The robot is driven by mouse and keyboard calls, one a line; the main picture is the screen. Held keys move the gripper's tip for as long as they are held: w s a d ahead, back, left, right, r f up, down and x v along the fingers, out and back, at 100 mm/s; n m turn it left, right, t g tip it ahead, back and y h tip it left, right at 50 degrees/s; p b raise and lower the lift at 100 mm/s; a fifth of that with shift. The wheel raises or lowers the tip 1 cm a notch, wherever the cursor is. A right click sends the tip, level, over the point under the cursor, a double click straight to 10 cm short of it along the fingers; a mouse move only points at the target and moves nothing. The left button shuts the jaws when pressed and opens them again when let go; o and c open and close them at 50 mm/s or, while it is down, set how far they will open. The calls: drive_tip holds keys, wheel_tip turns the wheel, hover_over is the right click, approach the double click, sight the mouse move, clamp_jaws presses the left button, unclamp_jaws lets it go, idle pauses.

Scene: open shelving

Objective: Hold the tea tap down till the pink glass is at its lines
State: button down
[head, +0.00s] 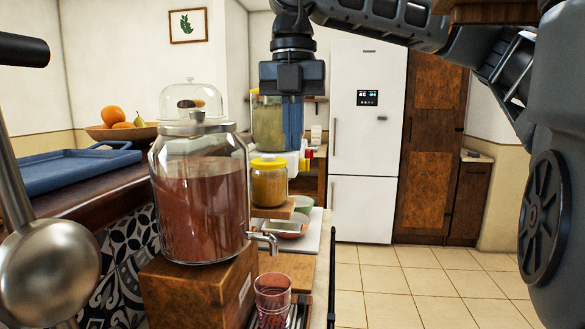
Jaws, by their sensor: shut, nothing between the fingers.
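A large glass dispenser (203,200) of reddish-brown tea stands on a wooden block (205,292) at the left. Its metal tap (264,239) sticks out to the right near the bottom. The pink glass (272,298) stands upright below the tap, cut off slightly by the bottom edge. I cannot make out its lines or how much tea is in it. My gripper (292,146) points down, shut and empty, above the height of the tap and apart from it in the picture. Its fingers overlap the green-filled jar behind.
A yellow-lidded jar (269,184), a larger green-filled jar (267,124) and bowls (288,226) stand behind the dispenser. A blue tray (75,168) and a fruit bowl (122,132) are at the left. A metal ladle (48,268) hangs in the left foreground. Open floor lies at right.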

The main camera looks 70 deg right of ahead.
sight(293, 226)
wheel_tip(293, 226, down, 13)
drive_tip(key=b, duration=0.5)
